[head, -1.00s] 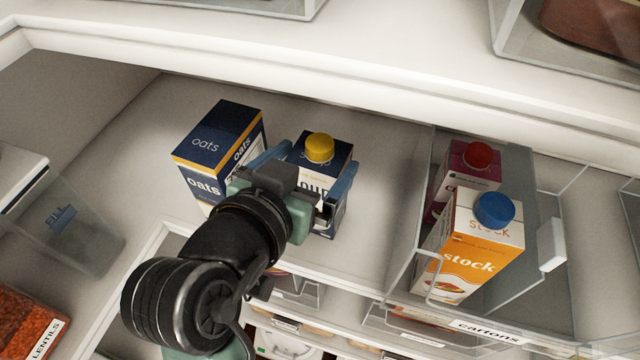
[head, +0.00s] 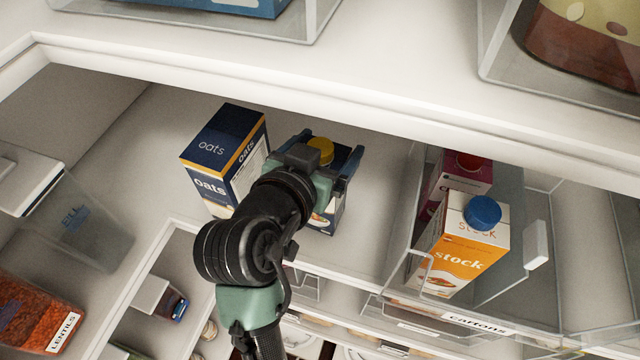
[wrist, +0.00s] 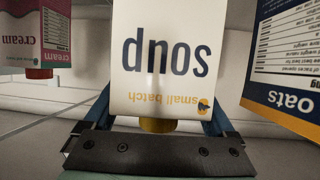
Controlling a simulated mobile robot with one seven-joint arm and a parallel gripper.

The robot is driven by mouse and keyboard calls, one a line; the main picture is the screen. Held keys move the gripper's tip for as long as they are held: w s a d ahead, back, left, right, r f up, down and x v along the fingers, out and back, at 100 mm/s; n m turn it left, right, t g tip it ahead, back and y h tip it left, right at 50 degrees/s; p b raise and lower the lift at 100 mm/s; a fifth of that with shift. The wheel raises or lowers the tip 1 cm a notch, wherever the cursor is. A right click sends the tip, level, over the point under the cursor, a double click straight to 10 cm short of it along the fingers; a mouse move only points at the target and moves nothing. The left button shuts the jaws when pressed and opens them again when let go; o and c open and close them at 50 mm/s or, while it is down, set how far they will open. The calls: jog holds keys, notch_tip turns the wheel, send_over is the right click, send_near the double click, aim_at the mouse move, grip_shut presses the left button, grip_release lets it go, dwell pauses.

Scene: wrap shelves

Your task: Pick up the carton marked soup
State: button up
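The soup carton (head: 335,215) stands on the shelf, dark blue at the top with a yellow cap. My gripper (head: 330,160) is over its top, with one blue finger on each side, and hides much of it. In the wrist view the carton's white face (wrist: 165,55) reads "soup" upside down, and its yellow cap is close to the palm. My gripper (wrist: 157,108) is open around the carton's top; finger contact is not clear.
A dark blue oats box (head: 222,160) stands close on the left. On the right, a clear bin (head: 400,245) holds an orange-and-white stock carton (head: 460,245) and a magenta carton (head: 462,172), marked cream in the wrist view (wrist: 38,35).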

grip_shut()
jog(key=shift+r, duration=0.1)
jog(key=shift+w, duration=0.1)
